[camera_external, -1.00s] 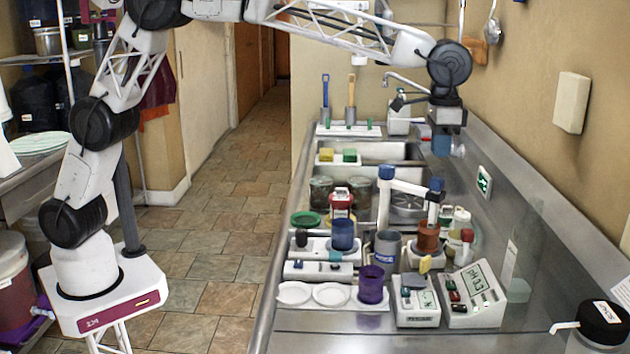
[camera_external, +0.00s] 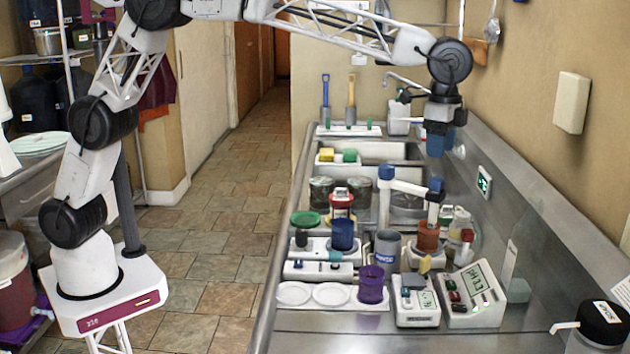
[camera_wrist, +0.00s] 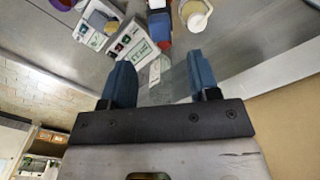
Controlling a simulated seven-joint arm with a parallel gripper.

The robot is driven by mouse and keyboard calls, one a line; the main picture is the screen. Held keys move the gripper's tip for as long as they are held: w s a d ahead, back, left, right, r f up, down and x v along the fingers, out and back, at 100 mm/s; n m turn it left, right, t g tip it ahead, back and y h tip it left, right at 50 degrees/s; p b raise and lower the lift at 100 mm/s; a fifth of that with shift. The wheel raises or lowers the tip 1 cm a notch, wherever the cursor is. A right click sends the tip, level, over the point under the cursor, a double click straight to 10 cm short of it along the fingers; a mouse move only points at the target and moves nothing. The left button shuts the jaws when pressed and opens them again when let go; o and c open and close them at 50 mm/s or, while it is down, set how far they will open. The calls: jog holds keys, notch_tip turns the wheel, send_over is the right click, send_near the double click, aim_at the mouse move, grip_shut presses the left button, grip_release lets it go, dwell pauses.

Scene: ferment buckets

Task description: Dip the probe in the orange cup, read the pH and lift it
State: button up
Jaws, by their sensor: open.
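The orange cup (camera_external: 428,236) stands upright on the stirrer base right of the grey mug. The probe stand's white arm (camera_external: 405,187) with blue joints reaches over it. The probe's lower end cannot be made out. A pH meter (camera_external: 473,296) with a lit display, its digits too small to read surely, stands in front of the cup. My gripper (camera_external: 441,143) is high above the counter, behind and above the probe stand, apart from it. In the wrist view my gripper (camera_wrist: 162,78) has its two blue fingers spread, with nothing between them.
A grey mug (camera_external: 387,248), a blue cup (camera_external: 342,234) and a purple cup (camera_external: 371,285) stand close left of the stirrer. White dishes (camera_external: 331,294) lie at the front left. The wall with a green-marked switch (camera_external: 484,182) is close at right. Air around my gripper is clear.

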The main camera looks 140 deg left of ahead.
aim_at(438, 179)
dwell(0.5)
jog(key=shift+f, duration=3.9)
jog(key=shift+r, duration=0.1)
grip_shut()
